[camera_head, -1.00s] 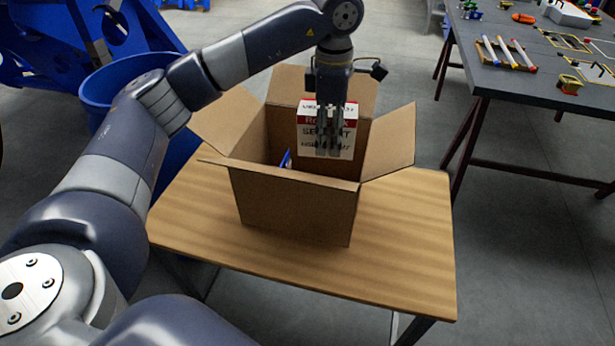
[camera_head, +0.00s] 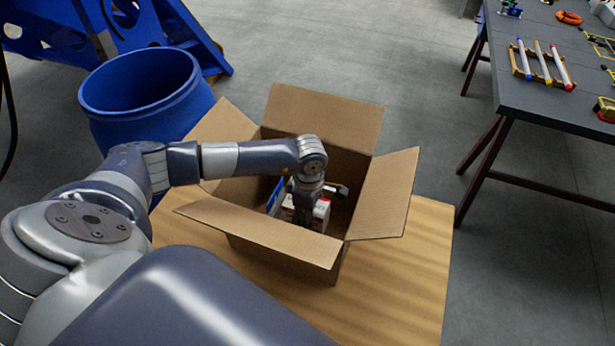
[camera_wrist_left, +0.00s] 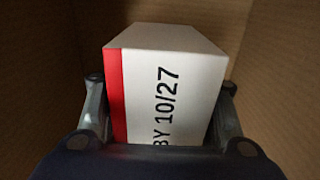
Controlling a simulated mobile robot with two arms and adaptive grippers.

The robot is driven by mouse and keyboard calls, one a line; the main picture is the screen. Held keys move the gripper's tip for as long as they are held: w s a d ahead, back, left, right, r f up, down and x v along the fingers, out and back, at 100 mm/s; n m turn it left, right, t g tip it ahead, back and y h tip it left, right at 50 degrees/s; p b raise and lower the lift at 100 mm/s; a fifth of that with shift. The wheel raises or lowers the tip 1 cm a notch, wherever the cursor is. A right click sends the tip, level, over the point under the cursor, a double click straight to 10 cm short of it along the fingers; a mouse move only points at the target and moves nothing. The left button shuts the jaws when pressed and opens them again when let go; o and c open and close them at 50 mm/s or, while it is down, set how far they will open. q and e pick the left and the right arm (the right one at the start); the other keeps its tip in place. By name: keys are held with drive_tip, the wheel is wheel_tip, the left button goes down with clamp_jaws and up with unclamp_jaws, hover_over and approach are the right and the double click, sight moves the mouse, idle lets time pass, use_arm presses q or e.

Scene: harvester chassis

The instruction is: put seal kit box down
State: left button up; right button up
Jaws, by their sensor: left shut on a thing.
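The seal kit box (camera_wrist_left: 165,85) is white with a red band and black print reading "BY 10/27" in the left wrist view. My left gripper (camera_wrist_left: 160,125) has a finger on each side of it and is shut on it. In the head view the seal kit box (camera_head: 320,212) is down inside the open cardboard box (camera_head: 385,200), partly hidden by my left gripper (camera_head: 303,218) and the near flap. Whether it touches the carton's floor cannot be seen. My right gripper is not in view.
A blue item (camera_head: 275,196) stands inside the carton, left of the gripper. The carton's flaps spread outward on a wooden table (camera_head: 400,285). A blue bin (camera_head: 140,90) stands behind left. A dark workbench (camera_head: 545,105) with tools is at the right.

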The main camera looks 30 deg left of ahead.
use_arm(q)
drive_tip(key=shift+f, duration=0.4)
drive_tip(key=f+p, duration=0.1)
drive_tip(key=f, duration=0.2)
drive_tip(key=shift+w+f, duration=0.2)
drive_tip(key=shift+f, duration=0.2)
drive_tip(key=shift+f+b, duration=0.2)
drive_tip(key=shift+b, duration=0.1)
drive_tip(key=o, duration=1.2)
drive_tip(key=shift+r, duration=0.1)
drive_tip(key=shift+c, duration=0.2)
drive_tip(key=shift+o, duration=0.2)
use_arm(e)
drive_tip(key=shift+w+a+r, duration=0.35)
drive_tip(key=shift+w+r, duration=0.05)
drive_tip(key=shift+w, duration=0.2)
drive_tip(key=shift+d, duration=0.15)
